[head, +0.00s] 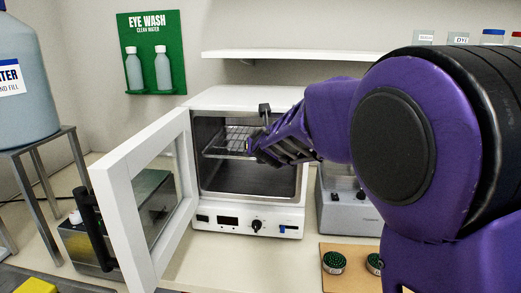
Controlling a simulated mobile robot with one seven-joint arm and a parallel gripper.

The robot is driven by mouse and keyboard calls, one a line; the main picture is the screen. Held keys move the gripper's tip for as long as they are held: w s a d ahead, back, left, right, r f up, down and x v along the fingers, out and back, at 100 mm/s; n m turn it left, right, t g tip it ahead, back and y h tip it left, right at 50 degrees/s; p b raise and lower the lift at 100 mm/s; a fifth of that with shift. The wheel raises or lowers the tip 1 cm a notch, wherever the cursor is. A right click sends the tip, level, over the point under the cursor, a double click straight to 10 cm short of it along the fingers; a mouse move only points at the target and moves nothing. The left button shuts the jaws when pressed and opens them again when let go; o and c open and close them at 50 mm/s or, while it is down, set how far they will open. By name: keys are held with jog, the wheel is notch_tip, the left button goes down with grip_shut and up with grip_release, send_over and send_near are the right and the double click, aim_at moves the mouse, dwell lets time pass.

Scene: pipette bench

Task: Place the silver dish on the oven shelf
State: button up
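The white oven (252,97) stands on the bench with its glass door (150,205) swung open to the left. Inside, a wire shelf (228,140) sits in the upper part of the chamber. My gripper (260,148) is at the oven's opening, in front of the right part of the shelf and level with it. My arm comes in from the right. I cannot make out the silver dish; the gripper and arm hide part of the scene. The fingers are small and dark, so I cannot tell whether they are open or hold anything.
The open door and its dark handle (97,228) stick out toward me at the left. A grey device (345,207) stands right of the oven. Round green-topped items (334,262) sit on a brown board. A white wall shelf (290,54) runs above the oven.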

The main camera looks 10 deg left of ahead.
jog(key=shift+f, duration=0.1)
jog(key=o, duration=1.4)
